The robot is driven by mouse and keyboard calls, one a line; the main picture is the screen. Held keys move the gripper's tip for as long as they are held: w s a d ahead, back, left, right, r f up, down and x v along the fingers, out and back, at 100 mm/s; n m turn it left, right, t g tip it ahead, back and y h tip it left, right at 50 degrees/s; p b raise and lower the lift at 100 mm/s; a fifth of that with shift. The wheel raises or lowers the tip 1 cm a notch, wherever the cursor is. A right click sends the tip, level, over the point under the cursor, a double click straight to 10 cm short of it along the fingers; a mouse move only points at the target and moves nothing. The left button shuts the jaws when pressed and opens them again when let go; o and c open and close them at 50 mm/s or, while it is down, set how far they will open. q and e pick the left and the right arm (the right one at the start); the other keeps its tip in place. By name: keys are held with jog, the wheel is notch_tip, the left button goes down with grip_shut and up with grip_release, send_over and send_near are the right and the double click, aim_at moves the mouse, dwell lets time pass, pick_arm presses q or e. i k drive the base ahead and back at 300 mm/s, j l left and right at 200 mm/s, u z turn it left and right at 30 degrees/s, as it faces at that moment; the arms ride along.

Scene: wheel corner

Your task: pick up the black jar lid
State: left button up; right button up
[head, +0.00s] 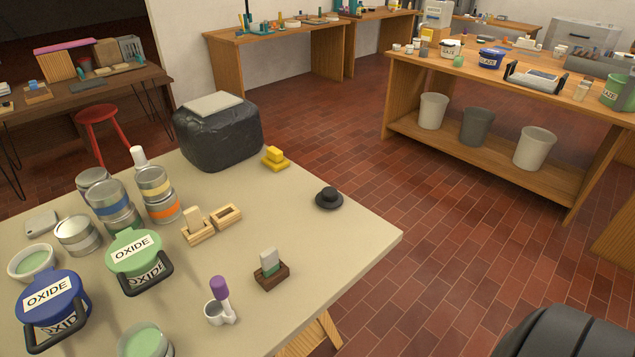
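The black jar lid (329,199) lies on the pale table top near its right corner. It is a flat dark disc with a raised round knob on top. Nothing touches it, and the table around it is bare. Neither my left nor my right gripper shows in the head view.
A yellow stepped block (275,159) and a wrapped dark block (217,133) stand behind the lid. A wooden holder (270,274) and a purple-topped tool in a white cup (220,302) stand in front-left. Cans and OXIDE tubs (134,255) crowd the left. The brick floor (440,270) is open to the right.

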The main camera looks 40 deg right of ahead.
aim_at(329, 197)
jog(key=l+u, duration=0.35)
jog(key=l, duration=0.5)
jog(key=l+u, duration=0.35)
jog(key=l, duration=0.5)
jog(key=k+l+u, duration=0.1)
jog(key=l+u, duration=0.25)
jog(key=l, duration=0.45)
